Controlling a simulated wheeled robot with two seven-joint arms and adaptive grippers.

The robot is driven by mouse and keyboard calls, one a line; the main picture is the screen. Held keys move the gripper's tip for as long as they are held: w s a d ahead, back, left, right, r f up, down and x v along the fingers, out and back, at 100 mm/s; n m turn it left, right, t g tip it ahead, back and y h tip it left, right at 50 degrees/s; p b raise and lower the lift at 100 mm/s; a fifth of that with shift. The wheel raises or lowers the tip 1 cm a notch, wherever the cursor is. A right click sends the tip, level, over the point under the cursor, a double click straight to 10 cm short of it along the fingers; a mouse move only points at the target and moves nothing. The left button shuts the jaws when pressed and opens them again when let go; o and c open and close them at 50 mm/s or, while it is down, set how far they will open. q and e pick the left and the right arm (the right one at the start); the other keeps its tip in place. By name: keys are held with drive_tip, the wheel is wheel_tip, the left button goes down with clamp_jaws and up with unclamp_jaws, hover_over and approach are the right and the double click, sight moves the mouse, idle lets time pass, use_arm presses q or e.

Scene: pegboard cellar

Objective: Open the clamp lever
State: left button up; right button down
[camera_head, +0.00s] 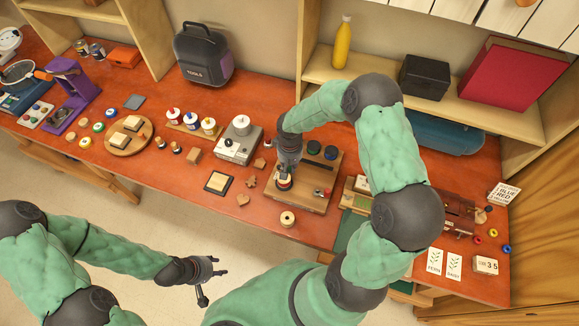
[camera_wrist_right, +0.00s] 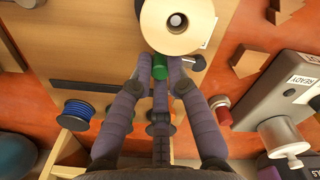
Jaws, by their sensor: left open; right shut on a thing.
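A wooden fixture board (camera_head: 303,207) lies on the bench, with a round cream roll (camera_wrist_right: 178,25) on a metal spindle. Beside the roll is a small green knob (camera_wrist_right: 160,66), and a dark lever-like piece (camera_wrist_right: 196,63) shows next to it, partly hidden by a finger. I cannot tell how they join. My right gripper (camera_head: 285,178) points down over the board; in the wrist view its fingertips (camera_wrist_right: 160,74) close around the green knob. My left gripper (camera_head: 212,272) is open and empty in front of the bench, well away from the board.
Blue (camera_wrist_right: 78,110) and other spools stand at the board's back. A grey box (camera_head: 238,143) stands left of the board. A small loose roll (camera_head: 288,218) sits in front of it. Sample cards (camera_head: 434,261) lie right, and a black toolbox (camera_head: 202,54) stands behind.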

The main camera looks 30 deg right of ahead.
drive_tip(key=n, duration=0.1)
drive_tip(key=d+n, duration=0.1)
drive_tip(key=shift+w+n+b, duration=0.35)
drive_tip(key=shift+w+n, duration=0.05)
drive_tip(key=shift+w+d+n, duration=0.15)
drive_tip(key=shift+w+n, duration=0.15)
drive_tip(key=shift+n, duration=0.5)
drive_tip(key=shift+w+d+n, duration=0.1)
drive_tip(key=shift+w+n, duration=0.15)
drive_tip(key=shift+n, duration=0.55)
drive_tip(key=c, duration=1.2)
unclamp_jaws()
drive_tip(key=shift+r, duration=0.15)
wheel_tip(320, 180, up, 12)
drive_tip(key=shift+f, duration=0.2)
